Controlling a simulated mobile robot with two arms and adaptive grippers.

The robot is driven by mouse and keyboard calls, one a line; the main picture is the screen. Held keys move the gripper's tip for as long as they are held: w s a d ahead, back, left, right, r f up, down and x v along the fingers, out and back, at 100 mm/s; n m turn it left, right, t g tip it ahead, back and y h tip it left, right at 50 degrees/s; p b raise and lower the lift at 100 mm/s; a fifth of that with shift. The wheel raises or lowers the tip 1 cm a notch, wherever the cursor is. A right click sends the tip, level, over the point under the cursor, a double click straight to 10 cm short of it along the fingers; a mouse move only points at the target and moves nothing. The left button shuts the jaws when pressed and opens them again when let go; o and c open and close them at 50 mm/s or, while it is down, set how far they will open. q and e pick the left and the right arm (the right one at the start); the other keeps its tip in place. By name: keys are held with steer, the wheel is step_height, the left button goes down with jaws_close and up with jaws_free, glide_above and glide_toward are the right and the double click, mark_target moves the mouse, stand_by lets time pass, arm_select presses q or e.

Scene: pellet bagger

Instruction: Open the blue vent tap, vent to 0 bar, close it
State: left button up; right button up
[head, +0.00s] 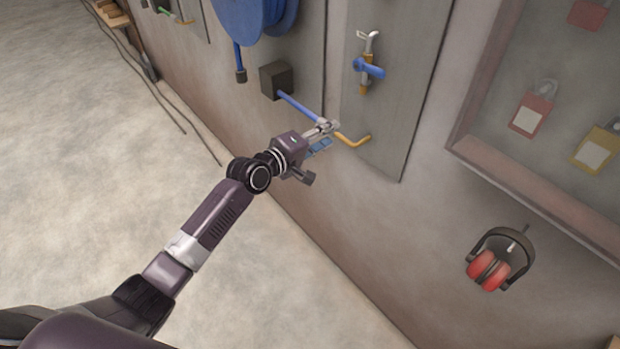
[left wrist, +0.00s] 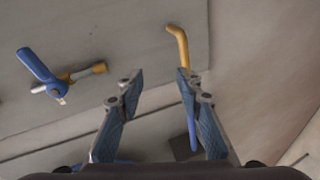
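A blue tap handle (head: 370,69) sits on a brass-coloured fitting on the grey wall panel. It also shows at the upper left in the left wrist view (left wrist: 36,66), off to the side of my fingers. My left gripper (head: 326,127) is below and left of this tap in the head view, apart from it. In the left wrist view its two fingers (left wrist: 157,82) stand apart with only wall between them. A bent yellow pipe (head: 355,141) is just beyond the fingertips; whether a finger touches it I cannot tell. No pressure gauge is readable. My right gripper is not visible.
A blue bar (head: 298,105) runs from a dark box (head: 276,80) towards the yellow pipe, close behind my gripper. A blue hose reel (head: 250,18) is above. Ear defenders (head: 498,262) and a padlock cabinet (head: 540,190) are at the right.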

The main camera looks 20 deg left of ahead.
arm_select(q)
steer(key=s+a+f+y, duration=0.1)
steer(key=f, duration=0.6)
steer(key=s+a+f+m+g+y, duration=0.1)
steer(key=s+a+f, duration=0.1)
steer(key=f, duration=0.5)
steer(key=shift+s+a, duration=0.15)
steer(key=shift+a, duration=0.15)
